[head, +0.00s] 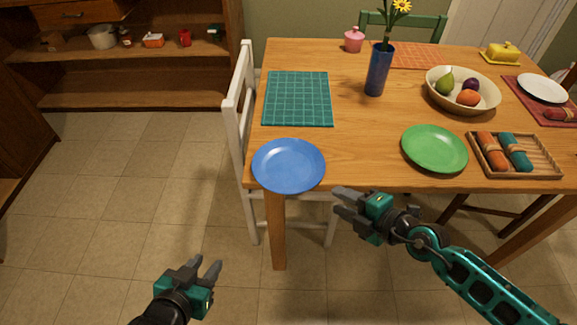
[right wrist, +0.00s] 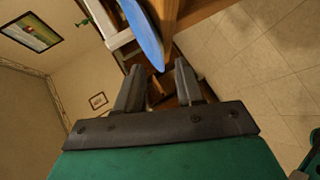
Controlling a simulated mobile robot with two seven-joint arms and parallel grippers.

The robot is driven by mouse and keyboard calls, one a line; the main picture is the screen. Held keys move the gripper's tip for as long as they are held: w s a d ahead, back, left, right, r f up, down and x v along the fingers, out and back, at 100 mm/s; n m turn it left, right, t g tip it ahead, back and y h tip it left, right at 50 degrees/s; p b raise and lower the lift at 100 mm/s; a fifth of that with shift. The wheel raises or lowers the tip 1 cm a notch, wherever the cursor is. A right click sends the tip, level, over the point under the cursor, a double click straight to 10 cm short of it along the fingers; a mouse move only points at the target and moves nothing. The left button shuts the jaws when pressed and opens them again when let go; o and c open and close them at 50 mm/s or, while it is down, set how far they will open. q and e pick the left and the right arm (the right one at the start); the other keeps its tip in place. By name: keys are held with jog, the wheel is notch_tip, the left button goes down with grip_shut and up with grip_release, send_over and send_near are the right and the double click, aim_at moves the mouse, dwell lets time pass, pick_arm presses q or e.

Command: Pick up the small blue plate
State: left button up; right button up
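The small blue plate (head: 289,165) lies at the near left corner of the wooden table, with its rim reaching over the front edge. In the right wrist view the blue plate (right wrist: 146,30) shows edge-on, ahead of the fingertips. My right gripper (head: 338,201) is just right of the plate and in front of the table edge. Its fingers (right wrist: 158,80) are apart with nothing between them, and it does not touch the plate. My left gripper (head: 206,266) is low over the floor at the lower left, open and empty, well away from the plate.
On the table (head: 350,150) are a green plate (head: 434,149), a tray of rolled napkins (head: 540,160), a fruit bowl (head: 437,96), a blue vase (head: 379,70) and a teal placemat (head: 298,112). A white chair (head: 240,110) stands at the table's left side.

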aim_at(313, 186)
jog(key=b+x, duration=0.2)
jog(key=x, duration=0.6)
jog(key=shift+w+b, duration=0.3)
jog(key=shift+w+a+f, duration=0.1)
jog(key=shift+w+a, duration=0.15)
jog(key=shift+a, duration=0.05)
jog(key=shift+c, duration=0.6)
grip_shut()
